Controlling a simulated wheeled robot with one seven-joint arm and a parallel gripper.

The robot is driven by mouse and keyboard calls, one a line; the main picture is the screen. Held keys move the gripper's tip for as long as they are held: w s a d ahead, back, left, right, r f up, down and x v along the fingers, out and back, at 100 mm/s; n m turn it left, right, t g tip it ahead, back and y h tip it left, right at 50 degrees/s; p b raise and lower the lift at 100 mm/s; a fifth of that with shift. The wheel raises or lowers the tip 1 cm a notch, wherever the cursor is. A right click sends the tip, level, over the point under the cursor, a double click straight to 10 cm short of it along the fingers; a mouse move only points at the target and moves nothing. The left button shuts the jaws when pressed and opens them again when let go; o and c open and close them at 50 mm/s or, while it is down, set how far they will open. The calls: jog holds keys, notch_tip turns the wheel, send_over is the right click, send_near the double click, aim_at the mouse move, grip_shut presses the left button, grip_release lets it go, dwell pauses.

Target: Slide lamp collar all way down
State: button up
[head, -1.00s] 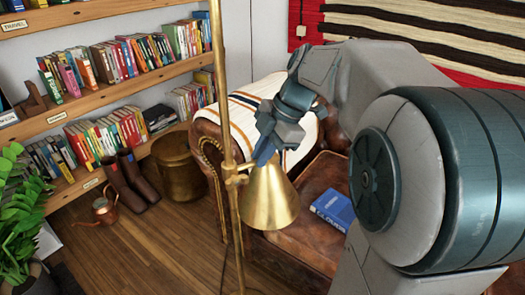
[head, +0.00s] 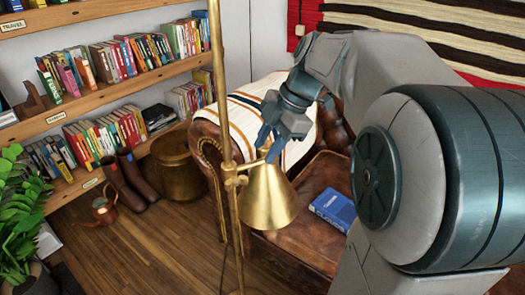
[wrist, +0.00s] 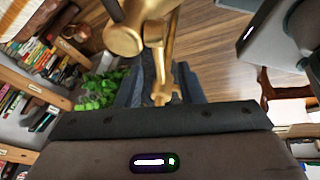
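The brass floor lamp's upright pole (head: 220,90) carries a brass collar (head: 231,181) about level with the top of the cone shade (head: 268,200). My gripper (head: 269,146) is above the shade, to the right of the pole and higher than the collar. In the wrist view, its two dark fingers (wrist: 159,88) are spread, with a thin brass part (wrist: 162,92) showing between them. A thicker brass joint (wrist: 152,35) shows beyond. I cannot tell whether the fingers touch the brass. The pole's base is hidden below the frame.
A brown leather armchair (head: 205,135) with a striped throw stands behind the lamp. A blue book (head: 333,210) lies on brown leather at right. Boots (head: 130,180), a copper watering can (head: 104,210) and a plant (head: 18,215) are at left. Wooden floor is open between.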

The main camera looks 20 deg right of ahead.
jog(key=p+v, duration=0.2)
jog(key=v, duration=0.8)
jog(key=shift+d+r, duration=0.15)
jog(key=shift+r, duration=0.1)
jog(key=shift+s+p, duration=0.15)
jog(key=shift+p, duration=0.2)
jog(key=s+a+r+m+h+p, duration=0.1)
jog(key=s+a+m+h+p, duration=0.1)
jog(key=s+m+p, duration=0.4)
jog(key=s+a+r+m+t+h+p, duration=0.1)
jog(key=s+a+m+p, duration=0.4)
jog(key=m+p, duration=0.9)
jog(key=shift+s+m+t+h, duration=0.3)
jog(key=shift+s+h, duration=0.1)
jog(key=shift+h, duration=0.5)
jog(key=shift+o, duration=0.3)
jog(key=shift+r, duration=0.15)
